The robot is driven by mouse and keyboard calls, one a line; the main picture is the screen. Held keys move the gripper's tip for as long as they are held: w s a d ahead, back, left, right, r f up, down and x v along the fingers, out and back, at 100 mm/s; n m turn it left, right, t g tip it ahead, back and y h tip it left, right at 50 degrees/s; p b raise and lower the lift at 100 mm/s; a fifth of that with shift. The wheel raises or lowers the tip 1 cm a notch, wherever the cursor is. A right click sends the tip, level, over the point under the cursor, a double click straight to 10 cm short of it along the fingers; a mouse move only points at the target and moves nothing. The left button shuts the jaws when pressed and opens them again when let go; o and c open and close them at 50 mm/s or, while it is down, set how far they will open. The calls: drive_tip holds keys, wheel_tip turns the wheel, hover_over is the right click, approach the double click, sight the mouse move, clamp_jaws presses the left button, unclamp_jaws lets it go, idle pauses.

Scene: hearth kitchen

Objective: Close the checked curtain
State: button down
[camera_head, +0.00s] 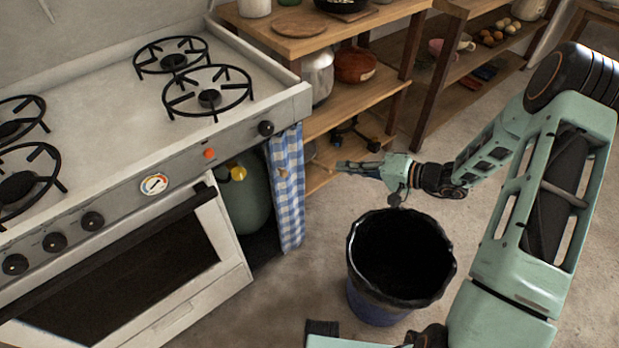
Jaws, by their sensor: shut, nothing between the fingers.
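The blue-and-white checked curtain (288,205) hangs bunched at the right side of the opening under the stove's right end. A small tan knob (282,173) shows on it. Left of the curtain the opening is uncovered and a green gas cylinder (253,194) with a yellow valve shows inside. My gripper (345,166) is shut and empty, right of the curtain, pointing left towards it. A gap shows between the fingertips and the curtain in the picture; the exact depth is hard to tell.
A bin with a black liner (400,258) stands on the floor below my gripper. The white stove (240,50) with oven fills the left. Wooden shelves (352,92) with pots stand behind my gripper. Bare floor (325,215) shows between curtain and bin.

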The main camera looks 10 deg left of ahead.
drive_tip(key=a+f+b, duration=0.1)
drive_tip(key=a+f, duration=0.1)
drive_tip(key=a, duration=0.4)
drive_tip(key=a+f+b, duration=0.1)
drive_tip(key=a+f, duration=0.1)
drive_tip(key=a, duration=0.5)
drive_tip(key=shift+w+f, duration=0.35)
drive_tip(key=shift+w, duration=0.05)
